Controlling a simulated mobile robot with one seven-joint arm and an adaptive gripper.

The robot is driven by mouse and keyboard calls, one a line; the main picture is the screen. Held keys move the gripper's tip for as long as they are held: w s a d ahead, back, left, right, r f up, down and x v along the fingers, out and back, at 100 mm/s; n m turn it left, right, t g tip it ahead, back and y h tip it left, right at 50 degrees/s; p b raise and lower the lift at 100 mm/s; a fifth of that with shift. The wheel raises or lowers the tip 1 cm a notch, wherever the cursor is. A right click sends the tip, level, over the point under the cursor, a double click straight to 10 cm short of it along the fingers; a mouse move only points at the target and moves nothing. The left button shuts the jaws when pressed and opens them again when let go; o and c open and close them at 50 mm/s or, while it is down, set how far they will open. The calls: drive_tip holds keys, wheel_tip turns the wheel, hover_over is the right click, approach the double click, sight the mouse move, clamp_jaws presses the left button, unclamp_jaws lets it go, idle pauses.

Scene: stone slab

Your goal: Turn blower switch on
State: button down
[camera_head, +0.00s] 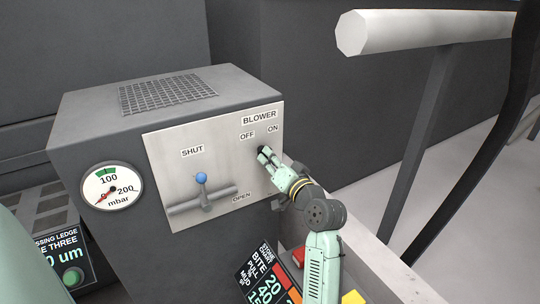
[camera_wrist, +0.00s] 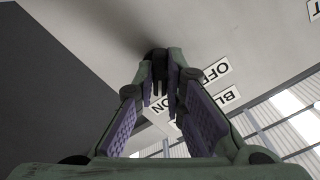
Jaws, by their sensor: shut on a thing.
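The blower switch is a small black knob on the light panel (camera_head: 165,160) of the grey box, below the BLOWER label (camera_head: 259,118) and its OFF and ON marks. In the head view my gripper (camera_head: 264,152) reaches the knob from the right and mostly covers it. In the wrist view the black switch (camera_wrist: 160,66) sits between the fingertips of my gripper (camera_wrist: 160,80), which are shut on it. The OFF label (camera_wrist: 217,70) and the partly hidden ON label (camera_wrist: 157,106) show beside the fingers. Which mark the switch points to cannot be told.
A valve handle with a blue knob (camera_head: 201,178) stands out from the panel, left of my gripper, between SHUT and OPEN. A pressure gauge (camera_head: 112,187) is at the box's left. A thick pale rail (camera_head: 430,28) crosses the upper right. A dark chart (camera_head: 268,277) lies below.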

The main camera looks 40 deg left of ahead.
drive_tip(key=shift+m, duration=0.3)
drive_tip(key=c, duration=1.7)
unclamp_jaws()
drive_tip(key=shift+o, duration=0.2)
drive_tip(key=v, duration=1.2)
